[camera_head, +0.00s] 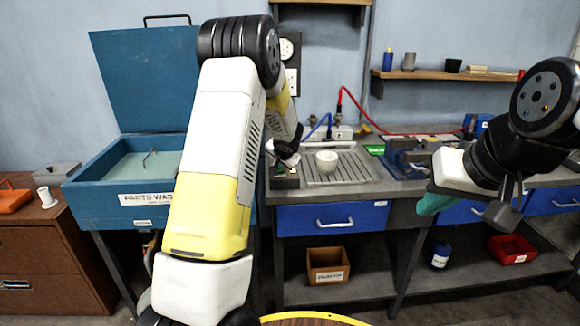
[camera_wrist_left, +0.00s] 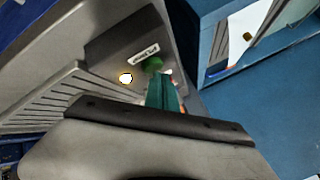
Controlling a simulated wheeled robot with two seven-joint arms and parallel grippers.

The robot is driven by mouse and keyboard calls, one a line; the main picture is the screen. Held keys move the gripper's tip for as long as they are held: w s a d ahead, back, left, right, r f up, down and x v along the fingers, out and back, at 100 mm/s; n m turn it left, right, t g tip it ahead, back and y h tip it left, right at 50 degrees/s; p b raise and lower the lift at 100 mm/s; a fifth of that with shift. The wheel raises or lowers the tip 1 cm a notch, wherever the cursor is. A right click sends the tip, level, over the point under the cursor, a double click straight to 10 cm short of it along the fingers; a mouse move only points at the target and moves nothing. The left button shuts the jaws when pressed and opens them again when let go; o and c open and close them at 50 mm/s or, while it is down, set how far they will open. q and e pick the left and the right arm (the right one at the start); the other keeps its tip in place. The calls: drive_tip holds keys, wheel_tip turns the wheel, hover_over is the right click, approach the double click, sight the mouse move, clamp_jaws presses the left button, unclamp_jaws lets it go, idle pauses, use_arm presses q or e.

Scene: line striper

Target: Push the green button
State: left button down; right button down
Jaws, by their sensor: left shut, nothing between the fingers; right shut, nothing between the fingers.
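The green button (camera_wrist_left: 153,64) shows in the left wrist view on a dark grey box with a white label (camera_wrist_left: 144,54). A glowing round light (camera_wrist_left: 126,78) sits beside it. My left gripper (camera_wrist_left: 163,90) is shut, with its teal fingers pointing at the button and their tips just short of it or touching; I cannot tell which. In the head view the small box (camera_head: 287,182) stands at the bench's left front corner, and my left arm and wrist largely hide the button. My right gripper (camera_head: 434,204) is shut and empty, in front of the bench at the right.
A ribbed grey drainer (camera_head: 340,178) with a white cup (camera_head: 326,161) lies right of the box. A blue parts washer (camera_head: 120,198) with its lid up stands left of the bench. A blue vise (camera_head: 402,158) stands further right. Blue drawers (camera_head: 333,216) are under the worktop.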

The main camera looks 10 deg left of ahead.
sight(280, 171)
idle(0.3)
use_arm(q)
drive_tip(key=shift+r, duration=0.75)
wheel_tip(280, 171, up, 6)
idle(0.5)
